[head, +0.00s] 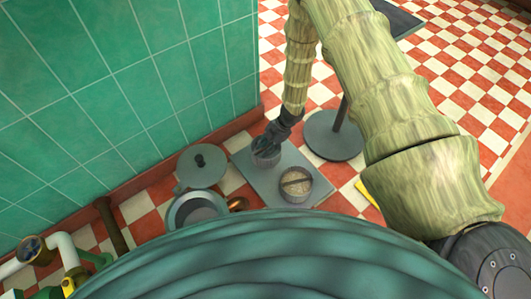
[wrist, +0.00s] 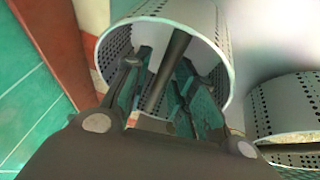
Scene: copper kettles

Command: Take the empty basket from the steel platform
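The empty basket (head: 266,160) is a grey perforated metal cylinder at the back left of the steel platform (head: 247,177). In the wrist view the basket (wrist: 212,30) opens toward me, with a dark bar handle (wrist: 168,70) across its mouth. My gripper (head: 270,147) is right over it. In the wrist view the fingers of my gripper (wrist: 162,80) reach into the mouth, one on each side of the handle, with gaps showing. They look open, not closed on the bar. A second basket (head: 294,197), filled with pale grainy stuff, stands front right on the platform.
The second basket also shows close by on the right in the wrist view (wrist: 262,108). A grey lid (head: 200,166) and an open kettle (head: 182,219) with a copper spout stand left of the platform. A round stand base (head: 333,143) is at the right. The green tiled wall (head: 150,75) is behind.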

